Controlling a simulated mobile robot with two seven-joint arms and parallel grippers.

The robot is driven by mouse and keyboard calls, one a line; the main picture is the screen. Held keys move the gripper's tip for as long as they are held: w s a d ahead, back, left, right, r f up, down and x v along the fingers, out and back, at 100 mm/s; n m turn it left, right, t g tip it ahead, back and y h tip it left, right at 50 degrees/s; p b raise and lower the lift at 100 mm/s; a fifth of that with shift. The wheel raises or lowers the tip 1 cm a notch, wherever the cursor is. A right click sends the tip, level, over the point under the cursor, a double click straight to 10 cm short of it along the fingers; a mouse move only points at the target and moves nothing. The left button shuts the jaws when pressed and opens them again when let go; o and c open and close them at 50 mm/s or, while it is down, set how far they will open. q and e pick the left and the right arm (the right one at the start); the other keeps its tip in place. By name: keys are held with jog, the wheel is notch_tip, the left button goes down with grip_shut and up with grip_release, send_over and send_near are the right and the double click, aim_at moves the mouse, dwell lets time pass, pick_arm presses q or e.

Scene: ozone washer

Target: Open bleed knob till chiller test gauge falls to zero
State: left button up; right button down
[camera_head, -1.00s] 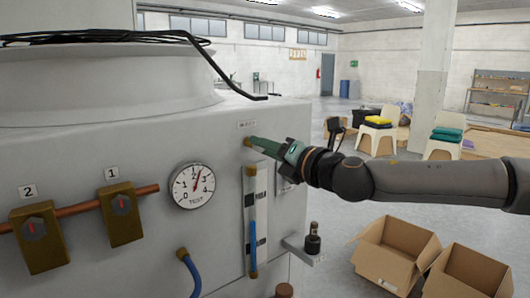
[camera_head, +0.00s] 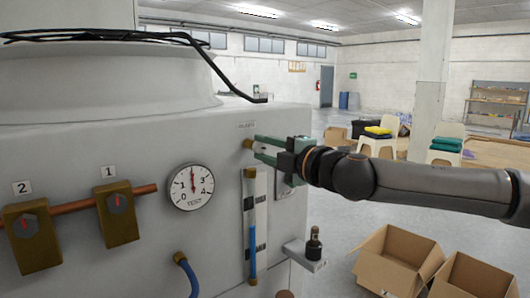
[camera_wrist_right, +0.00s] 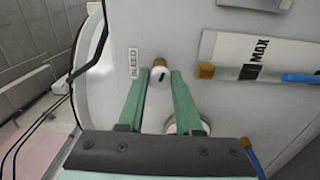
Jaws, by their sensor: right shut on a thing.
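The bleed knob (camera_head: 248,144) is a small brassy knob on the grey tank wall, below a small label. In the right wrist view the knob (camera_wrist_right: 160,76) is pale with a dark slot mark, beside the label reading BLEED (camera_wrist_right: 133,63). My right gripper (camera_head: 257,148) has green fingers shut on the knob, one on each side of it; it also shows in the right wrist view (camera_wrist_right: 161,80). The round white test gauge (camera_head: 191,187) is on the tank wall to the left. Its red needle points about straight up, near 2. My left gripper is not in view.
Brass valve blocks labelled 1 (camera_head: 118,215) and 2 (camera_head: 33,238) sit on a copper pipe at left. A sight tube with blue liquid (camera_head: 253,235) runs below the knob. Open cardboard boxes (camera_head: 397,258) stand on the floor at right.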

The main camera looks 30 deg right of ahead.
jog(key=shift+m, duration=0.5)
jog(key=c, duration=0.6)
grip_release()
jog(key=shift+s, duration=0.1)
